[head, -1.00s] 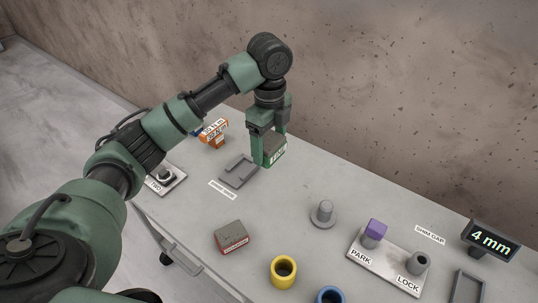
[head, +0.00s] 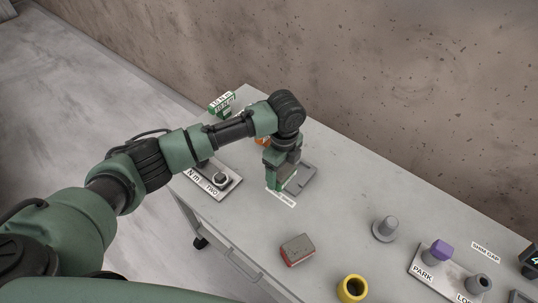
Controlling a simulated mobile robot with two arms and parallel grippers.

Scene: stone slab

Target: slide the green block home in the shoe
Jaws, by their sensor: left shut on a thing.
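My left gripper (head: 280,174) is shut on the green block (head: 289,183) and points down at the shoe. The shoe (head: 306,175) is a low grey tray with raised edges on the stone-grey top. The block is over or in the left part of the shoe, by the white label in front. The gripper and block cover much of the shoe, so I cannot tell whether the block touches its floor or its end wall. My right gripper does not show.

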